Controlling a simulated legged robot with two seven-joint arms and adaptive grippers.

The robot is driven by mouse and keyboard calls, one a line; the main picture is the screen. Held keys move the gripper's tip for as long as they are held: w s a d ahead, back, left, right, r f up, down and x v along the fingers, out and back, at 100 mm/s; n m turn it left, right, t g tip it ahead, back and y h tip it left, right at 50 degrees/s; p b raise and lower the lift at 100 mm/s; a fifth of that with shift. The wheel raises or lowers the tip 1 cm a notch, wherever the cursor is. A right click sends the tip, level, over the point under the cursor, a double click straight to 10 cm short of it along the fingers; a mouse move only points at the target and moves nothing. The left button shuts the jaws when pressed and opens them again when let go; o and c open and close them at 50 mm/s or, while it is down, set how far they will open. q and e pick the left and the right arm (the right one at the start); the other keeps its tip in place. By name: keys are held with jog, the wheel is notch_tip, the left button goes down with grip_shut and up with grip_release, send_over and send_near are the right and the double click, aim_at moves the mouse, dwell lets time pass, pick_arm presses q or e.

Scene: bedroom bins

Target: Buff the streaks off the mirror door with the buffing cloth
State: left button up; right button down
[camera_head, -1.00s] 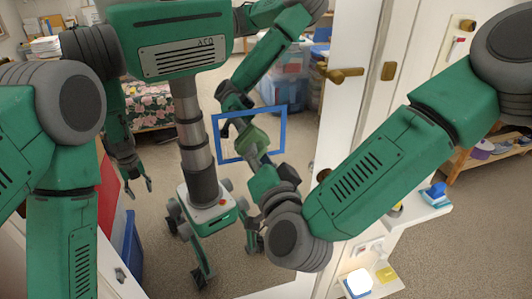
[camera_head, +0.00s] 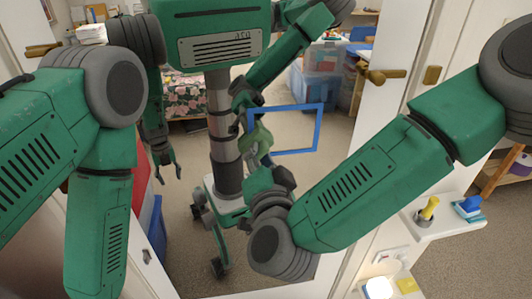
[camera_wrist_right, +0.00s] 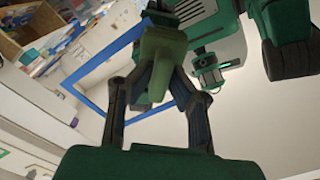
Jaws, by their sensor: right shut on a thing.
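The mirror door (camera_head: 345,135) stands in front of me and reflects my body and the room. A thin blue rectangular outline (camera_head: 290,152) shows on it, also in the wrist view (camera_wrist_right: 92,104). My right gripper (camera_head: 262,157) is shut on the green buffing cloth (camera_head: 255,137), near the outline's left edge. In the wrist view both fingers pinch the bunched cloth (camera_wrist_right: 160,50) in front of the glass. I cannot tell whether it touches the glass. I cannot make out streaks. My left gripper is outside the direct view; only its small reflection shows.
At right, a white ledge (camera_head: 445,228) carries a yellow-topped item (camera_head: 428,208) and a blue-and-white item (camera_head: 468,207). Below are a glowing lamp (camera_head: 378,288) and a yellow block (camera_head: 407,285). A brass door handle (camera_head: 382,75) sticks out beside the mirror.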

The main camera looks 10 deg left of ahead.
jog(key=shift+d, duration=0.1)
jog(key=shift+s+d, duration=0.1)
jog(key=shift+s, duration=0.15)
jog(key=shift+p+v, duration=0.55)
jog(key=shift+v, duration=2.2)
jog(key=shift+s, duration=0.1)
jog(key=shift+p+v, duration=0.3)
jog(key=shift+v, duration=1.1)
